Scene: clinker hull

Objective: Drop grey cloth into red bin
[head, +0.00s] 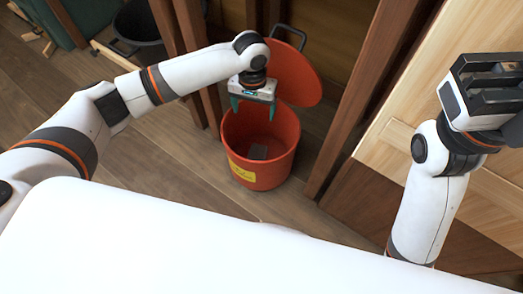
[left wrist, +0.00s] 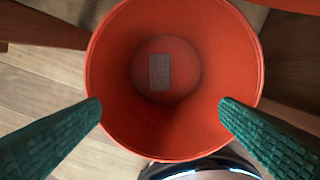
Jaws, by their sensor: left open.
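The red bin (head: 270,170) stands upright on the wooden floor with its round lid (head: 292,75) tipped back. The grey cloth (head: 257,152) lies flat inside the bin; in the left wrist view the cloth (left wrist: 160,72) rests on the bin's floor, a small grey rectangle. My left gripper (head: 254,106) is open and empty above the bin's mouth, its green fingers pointing down. In the left wrist view its fingers (left wrist: 160,108) are spread wide over the bin's rim (left wrist: 91,75). My right gripper (head: 492,90) is raised at the right, far from the bin; its finger gap is unclear.
Dark wooden posts (head: 345,125) stand close to the bin on both sides. A pale wooden panel (head: 420,85) is at the right behind my right arm. A black bucket (head: 140,25) stands at the back left. The floor left of the bin is clear.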

